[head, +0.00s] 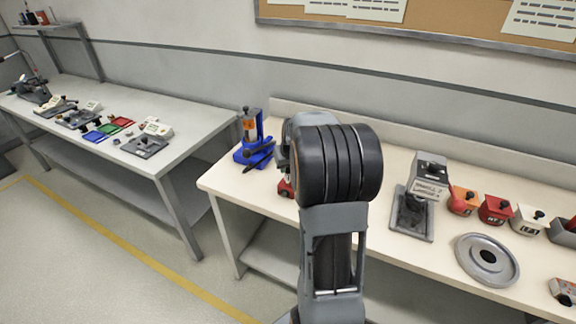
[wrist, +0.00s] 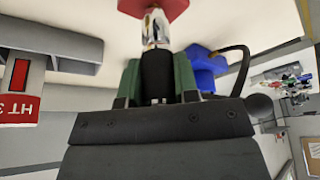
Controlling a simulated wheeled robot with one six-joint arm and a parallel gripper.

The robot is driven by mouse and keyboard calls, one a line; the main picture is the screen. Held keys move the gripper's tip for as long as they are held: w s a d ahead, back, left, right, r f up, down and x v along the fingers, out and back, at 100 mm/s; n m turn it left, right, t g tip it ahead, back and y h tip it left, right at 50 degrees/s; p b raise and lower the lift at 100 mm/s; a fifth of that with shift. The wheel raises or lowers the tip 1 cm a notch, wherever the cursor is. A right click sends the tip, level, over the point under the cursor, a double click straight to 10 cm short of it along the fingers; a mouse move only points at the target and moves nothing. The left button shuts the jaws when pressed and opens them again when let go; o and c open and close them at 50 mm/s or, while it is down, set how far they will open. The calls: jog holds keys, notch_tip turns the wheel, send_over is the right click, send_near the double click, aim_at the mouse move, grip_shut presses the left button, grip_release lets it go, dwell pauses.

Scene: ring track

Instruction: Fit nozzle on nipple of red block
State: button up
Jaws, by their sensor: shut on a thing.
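In the wrist view my gripper (wrist: 156,82) is shut, its two green-faced fingers on either side of the black nozzle (wrist: 157,72). A shiny metal piece (wrist: 155,28) stands between the nozzle's end and a red block (wrist: 152,6), which the top edge cuts off. I cannot tell whether this metal belongs to the nozzle or is the nipple, nor whether the nozzle is seated. In the head view my arm hides the gripper and nozzle; a small part of the red block (head: 286,188) shows at the arm's left.
A blue stand (head: 253,150) is left of my arm; its blue base shows in the wrist view (wrist: 204,70) with a black hose beside it. A grey device (head: 428,178), small labelled blocks (head: 494,210) and a round grey plate (head: 487,258) occupy the bench's right side.

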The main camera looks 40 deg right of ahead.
jog(key=shift+f+b, duration=0.35)
dwell(0.3)
jog(key=o, duration=1.1)
jog(key=shift+c, duration=0.2)
jog(key=v, duration=1.3)
jog(key=shift+r, duration=0.4)
jog(key=s+a+f+n+p, duration=0.1)
jog(key=s+a+f, duration=0.2)
jog(key=s+a, duration=0.3)
jog(key=s+a+f+n+y+p, duration=0.1)
jog(key=s+a, duration=0.6)
jog(key=a, duration=0.9)
jog(key=shift+s+f+n+g+p, duration=0.2)
jog(key=shift+f+n+g+p, duration=0.2)
jog(key=shift+f+n, duration=0.5)
